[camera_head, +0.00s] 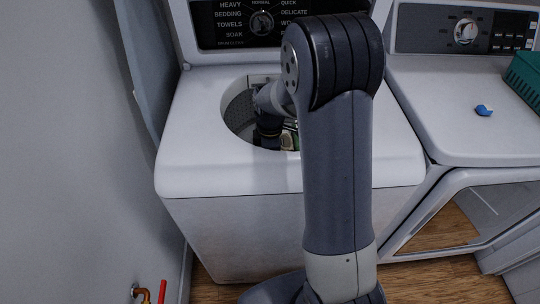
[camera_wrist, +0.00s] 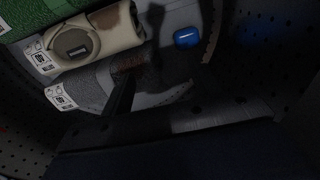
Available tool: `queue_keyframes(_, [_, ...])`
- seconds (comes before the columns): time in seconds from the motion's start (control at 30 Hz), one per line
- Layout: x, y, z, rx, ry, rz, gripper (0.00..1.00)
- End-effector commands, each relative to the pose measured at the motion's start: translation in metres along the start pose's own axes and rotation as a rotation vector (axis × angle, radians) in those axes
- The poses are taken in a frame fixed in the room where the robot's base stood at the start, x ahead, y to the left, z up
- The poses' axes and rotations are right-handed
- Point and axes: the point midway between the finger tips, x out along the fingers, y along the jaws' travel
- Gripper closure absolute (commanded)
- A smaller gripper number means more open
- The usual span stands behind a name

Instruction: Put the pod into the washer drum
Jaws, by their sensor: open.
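The washer drum (camera_head: 240,108) is open under the raised lid, and its dark perforated wall fills the sides of the wrist view (camera_wrist: 294,55). My gripper (camera_head: 267,138) is lowered inside the drum, open, with nothing seen between its fingers. A dark finger shows in the wrist view, but the other cannot be made out clearly. A small blue pod (camera_wrist: 187,37) lies in the drum beyond the finger, apart from it. Another blue patch (camera_wrist: 258,30) shows dimly to its right; I cannot tell what it is. A blue-and-white pod-like piece (camera_head: 484,110) lies on the dryer top.
A wall is close on the left.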

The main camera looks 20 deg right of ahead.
Motion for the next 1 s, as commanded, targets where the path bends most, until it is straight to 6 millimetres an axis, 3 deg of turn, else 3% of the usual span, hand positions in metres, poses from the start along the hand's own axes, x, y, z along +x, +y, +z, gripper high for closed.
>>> queue_keyframes(0.5, [-0.105,0.001,0.000,0.000,0.001,0.005,0.41])
queue_keyframes(0.7, [-0.123,0.000,0.000,0.000,0.000,0.002,0.41])
queue_keyframes(1.0, [-0.125,0.000,0.000,0.000,0.000,0.001,0.41])
